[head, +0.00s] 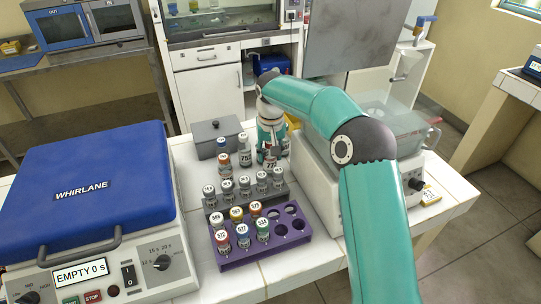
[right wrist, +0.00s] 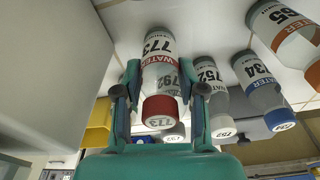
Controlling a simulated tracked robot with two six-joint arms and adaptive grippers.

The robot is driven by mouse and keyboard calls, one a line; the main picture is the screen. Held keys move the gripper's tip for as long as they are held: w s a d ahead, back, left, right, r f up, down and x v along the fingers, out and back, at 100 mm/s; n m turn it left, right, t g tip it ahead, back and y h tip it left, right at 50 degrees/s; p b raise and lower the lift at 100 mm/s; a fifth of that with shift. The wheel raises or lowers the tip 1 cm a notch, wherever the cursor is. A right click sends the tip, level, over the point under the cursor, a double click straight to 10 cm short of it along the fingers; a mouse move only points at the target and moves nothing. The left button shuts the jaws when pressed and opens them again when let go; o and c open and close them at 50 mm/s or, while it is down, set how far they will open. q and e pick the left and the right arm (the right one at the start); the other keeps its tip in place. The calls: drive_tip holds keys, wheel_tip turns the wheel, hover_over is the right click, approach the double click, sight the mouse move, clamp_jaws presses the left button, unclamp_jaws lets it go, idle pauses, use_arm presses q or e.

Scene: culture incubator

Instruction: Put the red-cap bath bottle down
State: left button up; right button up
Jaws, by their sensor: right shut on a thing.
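The red-cap bottle (right wrist: 160,65), labelled 773 WATER, stands between the fingers of my right gripper (right wrist: 161,88) in the right wrist view. The fingers are shut on it from both sides, and its red cap (right wrist: 160,112) faces the camera. In the head view my right gripper (head: 268,148) is behind the racks, and the bottle (head: 270,161) shows only partly below it. Its base is at or close to the white bench top; I cannot tell whether it touches. My left gripper is not in view.
Bottles 752 (head: 245,157) and 734 (right wrist: 262,88) and an orange-labelled bottle (right wrist: 285,38) stand close by. A grey rack (head: 214,207) and purple rack (head: 237,261) hold tubes in front. The water bath (head: 330,190) is right; the blue-lidded centrifuge (head: 85,185) is left.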

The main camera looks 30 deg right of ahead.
sight(270, 143)
drive_tip(key=shift+f, duration=0.4)
drive_tip(key=shift+f, duration=0.1)
drive_tip(key=o, duration=1.2)
drive_tip(key=shift+c, duration=0.2)
drive_tip(key=r, duration=0.4)
drive_tip(key=s+r, duration=0.1)
drive_tip(key=r, duration=0.3)
drive_tip(key=r+p, duration=0.1)
drive_tip(key=r, duration=0.3)
drive_tip(key=shift+s+a+r, duration=0.1)
drive_tip(key=shift+s+a, duration=0.05)
drive_tip(key=shift+a, duration=0.2)
drive_tip(key=f, duration=0.4)
drive_tip(key=w+f, duration=0.1)
drive_tip(key=f, duration=0.3)
drive_tip(key=f+b, duration=0.1)
drive_tip(key=f, duration=0.3)
drive_tip(key=shift+w+d+f, duration=0.15)
drive_tip(key=shift+d+f, duration=0.15)
drive_tip(key=shift+d, duration=0.05)
wheel_tip(270, 143, up, 5)
drive_tip(key=shift+f, duration=0.1)
